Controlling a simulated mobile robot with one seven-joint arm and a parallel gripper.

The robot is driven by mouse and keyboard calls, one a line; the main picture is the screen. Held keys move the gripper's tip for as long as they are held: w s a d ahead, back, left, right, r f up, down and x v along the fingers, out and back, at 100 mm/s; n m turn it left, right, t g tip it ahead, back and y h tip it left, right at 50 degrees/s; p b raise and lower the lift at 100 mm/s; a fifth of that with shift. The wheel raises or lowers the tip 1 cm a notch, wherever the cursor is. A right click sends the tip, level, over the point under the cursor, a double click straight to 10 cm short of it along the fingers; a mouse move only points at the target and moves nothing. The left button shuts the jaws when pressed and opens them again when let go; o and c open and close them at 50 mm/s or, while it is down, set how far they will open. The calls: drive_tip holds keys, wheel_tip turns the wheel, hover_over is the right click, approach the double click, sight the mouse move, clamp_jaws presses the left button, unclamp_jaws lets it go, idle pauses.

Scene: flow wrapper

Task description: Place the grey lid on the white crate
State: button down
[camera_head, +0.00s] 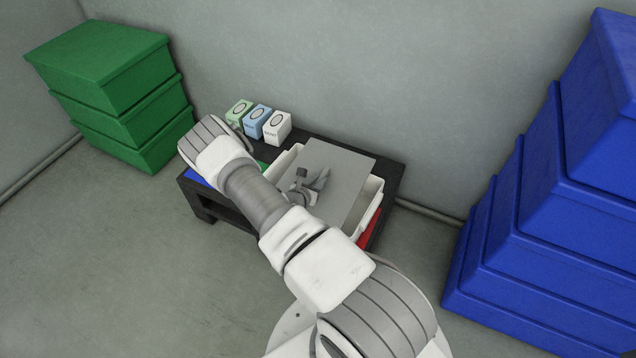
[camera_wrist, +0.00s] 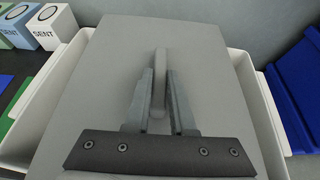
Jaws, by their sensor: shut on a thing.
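The grey lid (camera_head: 339,170) is a flat plate with a raised handle in its middle. It lies over the white crate (camera_head: 371,202), turned relative to the crate, so parts of the crate's opening show at the sides. My gripper (camera_head: 318,183) is shut on the lid's handle. In the wrist view the two fingers of my gripper (camera_wrist: 162,95) clasp the handle of the lid (camera_wrist: 110,75), and the white crate (camera_wrist: 262,100) shows on both sides. I cannot tell whether the lid touches the crate's rim.
The crate stands on a low black table (camera_head: 392,172). Green (camera_head: 235,110), blue (camera_head: 256,121) and white (camera_head: 277,127) boxes stand at its back left. Red (camera_head: 369,228) and blue (camera_head: 197,180) items lie beside the crate. Green bins (camera_head: 115,95) stand left, blue bins (camera_head: 565,210) right.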

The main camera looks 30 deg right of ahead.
drive_tip(key=shift+r, duration=0.1)
drive_tip(key=shift+f, duration=0.25)
drive_tip(key=c, duration=0.8)
unclamp_jaws()
drive_tip(key=shift+o, duration=0.2)
